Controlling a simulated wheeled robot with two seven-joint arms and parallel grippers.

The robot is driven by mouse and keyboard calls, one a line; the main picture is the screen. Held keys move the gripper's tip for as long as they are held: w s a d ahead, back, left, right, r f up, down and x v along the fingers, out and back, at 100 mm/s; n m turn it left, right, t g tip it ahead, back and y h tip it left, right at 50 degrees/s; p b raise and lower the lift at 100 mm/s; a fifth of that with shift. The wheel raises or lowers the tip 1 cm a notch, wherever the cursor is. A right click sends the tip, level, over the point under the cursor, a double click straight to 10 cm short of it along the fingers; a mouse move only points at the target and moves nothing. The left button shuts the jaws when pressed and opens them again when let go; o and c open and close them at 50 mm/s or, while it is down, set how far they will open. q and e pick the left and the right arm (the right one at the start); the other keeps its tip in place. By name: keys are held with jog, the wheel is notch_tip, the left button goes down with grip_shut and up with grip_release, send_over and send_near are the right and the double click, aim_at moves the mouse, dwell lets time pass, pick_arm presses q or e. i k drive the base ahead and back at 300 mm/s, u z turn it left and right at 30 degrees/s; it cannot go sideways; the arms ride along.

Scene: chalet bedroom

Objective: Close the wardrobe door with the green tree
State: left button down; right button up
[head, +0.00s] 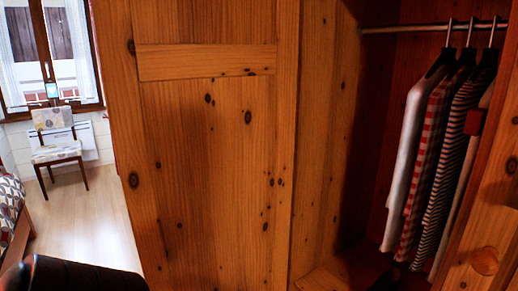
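A knotted pine wardrobe door (210,150) fills the centre of the head view, standing open to the left of the wardrobe's interior. No green tree shows on the part of it in view. At the right edge is another pine panel (497,225) with a round wooden knob (485,260); it looks like a second door, and no tree shows on it either. Between them the wardrobe interior (345,140) is open to view. Neither gripper can be made out. A dark shape at the bottom left looks like part of my own arm.
Shirts (425,150) hang from a metal rail (430,28) inside the wardrobe. A dark object (385,280) lies low in it, unclear. At left, a chair (57,145) stands below a window, beside a bed (10,205). The wooden floor (90,215) between is clear.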

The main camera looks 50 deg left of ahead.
aim_at(204, 141)
jog(key=k, duration=1)
jog(key=u, duration=2.75)
jog(key=i, duration=3.4)
jog(key=z, duration=5.55)
